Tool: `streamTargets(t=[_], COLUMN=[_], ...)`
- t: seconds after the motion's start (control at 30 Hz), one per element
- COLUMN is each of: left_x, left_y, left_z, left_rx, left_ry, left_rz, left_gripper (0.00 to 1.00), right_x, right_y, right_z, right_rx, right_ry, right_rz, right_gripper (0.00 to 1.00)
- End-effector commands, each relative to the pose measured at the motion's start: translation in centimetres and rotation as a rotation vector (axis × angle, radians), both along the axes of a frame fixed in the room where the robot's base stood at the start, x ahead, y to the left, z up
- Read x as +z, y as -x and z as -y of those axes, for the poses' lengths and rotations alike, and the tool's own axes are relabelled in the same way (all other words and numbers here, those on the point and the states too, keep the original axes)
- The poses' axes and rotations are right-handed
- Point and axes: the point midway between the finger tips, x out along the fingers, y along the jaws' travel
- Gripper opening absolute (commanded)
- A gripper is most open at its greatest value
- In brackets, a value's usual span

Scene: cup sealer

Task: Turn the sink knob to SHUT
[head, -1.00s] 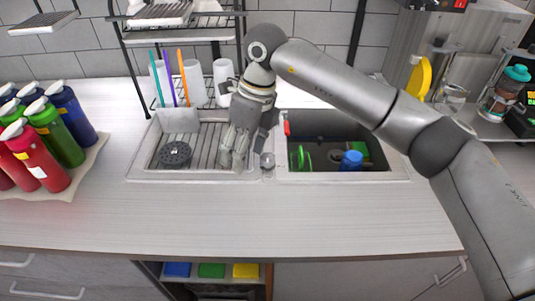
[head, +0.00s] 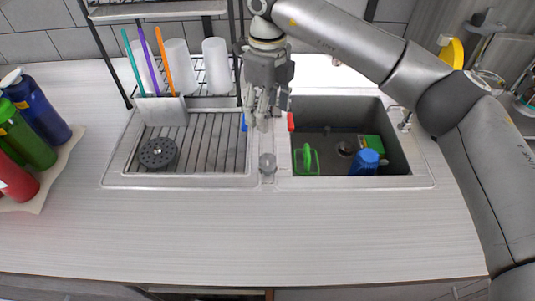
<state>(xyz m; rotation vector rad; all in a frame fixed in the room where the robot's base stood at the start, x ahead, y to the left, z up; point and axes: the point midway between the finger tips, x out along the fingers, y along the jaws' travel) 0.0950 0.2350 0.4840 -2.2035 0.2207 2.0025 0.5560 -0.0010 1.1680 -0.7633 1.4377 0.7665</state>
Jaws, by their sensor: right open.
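The sink (head: 120,180) has a ridged drain board on the left and a dark basin on the right. On the divider between them is a faucet part with a red end (head: 290,121) on its right and a blue end (head: 244,122) on its left; its middle is hidden behind my right gripper. A grey round metal piece (head: 267,167) sits nearer the front of the divider; I cannot tell if it is spout or knob. My right gripper (head: 265,120) points down, open and empty, between the red and blue ends. I cannot tell if it touches them. My left gripper is out of view.
The basin holds a green-handled item (head: 307,160), a blue item (head: 364,161) and a green sponge-like block (head: 373,143). White cups (head: 216,66) and coloured sticks stand behind the drain board under a rack. Bottles (head: 40,105) are at left. The front counter is clear.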

Motion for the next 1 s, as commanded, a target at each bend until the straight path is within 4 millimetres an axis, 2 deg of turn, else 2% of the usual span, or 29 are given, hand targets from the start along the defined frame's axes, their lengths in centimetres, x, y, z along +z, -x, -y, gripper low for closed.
streamTargets(t=[0.03, 0.3, 0.47, 0.67, 1.0], left_x=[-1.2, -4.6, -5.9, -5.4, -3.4], left_y=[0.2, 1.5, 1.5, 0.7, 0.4], left_z=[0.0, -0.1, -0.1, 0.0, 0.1], left_rx=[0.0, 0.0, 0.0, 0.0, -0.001], left_ry=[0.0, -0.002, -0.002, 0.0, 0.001], left_rz=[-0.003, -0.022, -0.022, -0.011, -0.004], left_gripper=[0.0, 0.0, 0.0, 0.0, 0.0], right_x=[-1.1, -4.5, -5.8, -6.7, -12.7], right_y=[0.0, 0.0, 0.0, 0.1, 0.2], right_z=[0.0, 0.0, 0.0, 0.0, 0.0], right_rx=[0.001, 0.001, 0.001, 0.001, 0.0], right_ry=[0.0, -0.001, -0.001, 0.001, 0.0], right_rz=[0.0, 0.001, 0.001, -0.003, -0.005], right_gripper=[0.62, 0.62, 0.62, 0.62, 0.62])
